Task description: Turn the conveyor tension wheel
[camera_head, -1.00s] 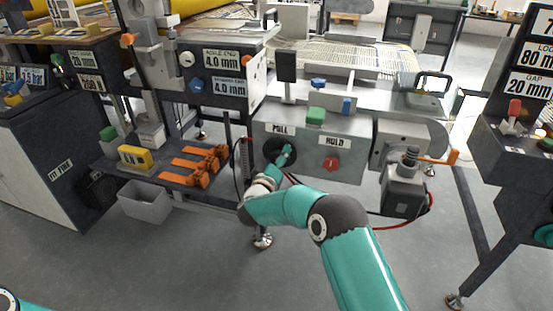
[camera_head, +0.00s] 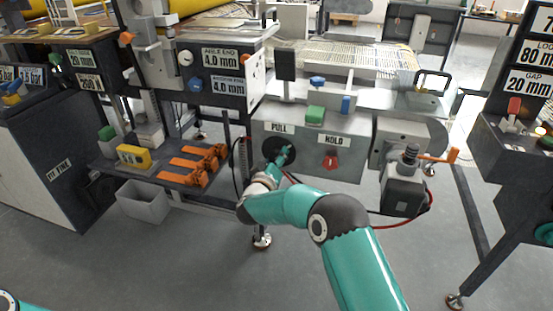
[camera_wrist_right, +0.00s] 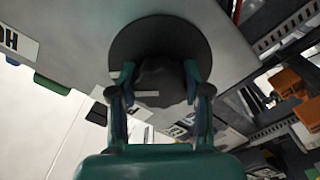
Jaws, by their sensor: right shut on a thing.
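The conveyor tension wheel appears to be the round black disc (camera_head: 269,145) with a dark knob below the PULL label on the grey panel. In the right wrist view its dark grooved knob (camera_wrist_right: 160,82) stands in front of the wider black disc (camera_wrist_right: 158,32). My right gripper (camera_head: 284,154) is at this wheel and partly covers it in the head view. In the right wrist view my right gripper's fingers (camera_wrist_right: 160,74) are on both sides of the knob, closed on it. My left gripper is out of view.
A red knob (camera_head: 331,161) sits under the HOLD label to the right. A green block (camera_head: 315,115) and a blue block (camera_head: 346,105) are on top of the panel. An orange-handled crank (camera_head: 440,156) stands farther right. Orange clamps (camera_head: 205,165) lie on a shelf at left.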

